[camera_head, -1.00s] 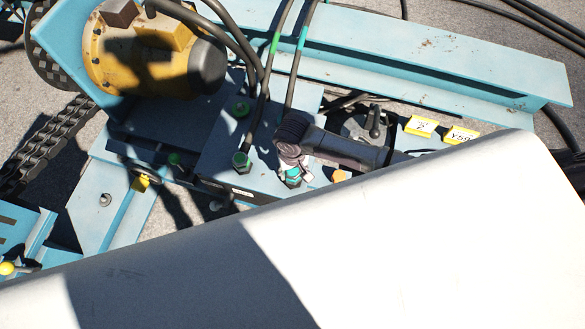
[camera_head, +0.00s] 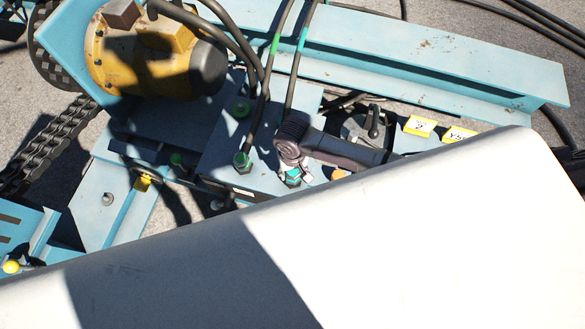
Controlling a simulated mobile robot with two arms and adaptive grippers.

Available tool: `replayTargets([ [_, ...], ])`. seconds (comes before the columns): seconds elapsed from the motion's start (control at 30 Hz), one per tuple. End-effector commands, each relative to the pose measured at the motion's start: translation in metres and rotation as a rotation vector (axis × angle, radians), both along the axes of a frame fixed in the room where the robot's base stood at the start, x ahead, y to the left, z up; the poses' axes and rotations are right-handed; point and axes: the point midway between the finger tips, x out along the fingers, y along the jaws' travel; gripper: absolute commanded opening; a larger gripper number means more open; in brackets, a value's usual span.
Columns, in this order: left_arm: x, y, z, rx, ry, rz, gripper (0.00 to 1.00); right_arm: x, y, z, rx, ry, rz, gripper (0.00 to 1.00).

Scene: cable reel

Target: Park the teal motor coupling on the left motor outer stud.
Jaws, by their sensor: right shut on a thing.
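The teal motor coupling (camera_head: 293,174) shows as a small teal-banded fitting at the blue manifold plate (camera_head: 255,182). My right gripper (camera_head: 293,170) is shut on it, with the arm coming in from the right. The fingers and wrist cover much of the coupling, and I cannot tell whether it sits on a stud. A black hose with a teal band (camera_head: 302,38) runs down behind the gripper. To the left, a green-banded coupling (camera_head: 242,160) stands on the plate with its hose. Green studs or caps (camera_head: 240,109) show farther back. My left gripper is not in view.
A yellow motor (camera_head: 150,60) stands at the upper left, beside a chain (camera_head: 45,150). A blue beam (camera_head: 430,60) crosses the back. Yellow labels (camera_head: 420,126) and a black lever (camera_head: 374,122) lie right of the gripper. A large white surface fills the foreground.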

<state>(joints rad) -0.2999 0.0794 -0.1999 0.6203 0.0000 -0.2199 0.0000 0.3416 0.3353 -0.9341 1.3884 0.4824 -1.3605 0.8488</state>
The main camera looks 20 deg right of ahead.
Motion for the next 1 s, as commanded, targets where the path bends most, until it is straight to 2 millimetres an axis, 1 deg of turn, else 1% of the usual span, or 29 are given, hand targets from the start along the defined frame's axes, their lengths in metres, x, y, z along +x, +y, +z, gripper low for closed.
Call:
replayTargets([
  [0.57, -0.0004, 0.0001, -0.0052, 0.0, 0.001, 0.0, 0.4, 0.0008, 0.0004, -0.0094, 0.002, -0.002, 0.0, 0.06],
  [0.6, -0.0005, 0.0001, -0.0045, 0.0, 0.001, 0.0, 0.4, 0.0009, 0.0004, -0.0085, 0.002, -0.002, 0.0, 0.54],
  [0.67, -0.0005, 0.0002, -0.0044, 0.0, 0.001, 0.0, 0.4, 0.0009, 0.0003, -0.0084, 0.002, -0.002, 0.0, 0.64],
  [0.7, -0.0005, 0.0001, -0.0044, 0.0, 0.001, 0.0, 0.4, 0.0008, 0.0003, -0.0085, 0.001, -0.002, 0.0, 0.71],
  [0.73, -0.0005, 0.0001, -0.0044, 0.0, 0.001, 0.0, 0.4, 0.0008, 0.0003, -0.0085, 0.001, -0.002, 0.0, 0.76],
  [0.77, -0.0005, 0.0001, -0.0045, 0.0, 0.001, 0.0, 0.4, 0.0008, 0.0003, -0.0085, 0.001, -0.002, 0.0, 0.77],
  [1.0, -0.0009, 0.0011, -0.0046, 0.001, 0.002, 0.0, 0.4, 0.0001, -0.0003, -0.0093, 0.0, 0.0, 0.0, 0.77],
])
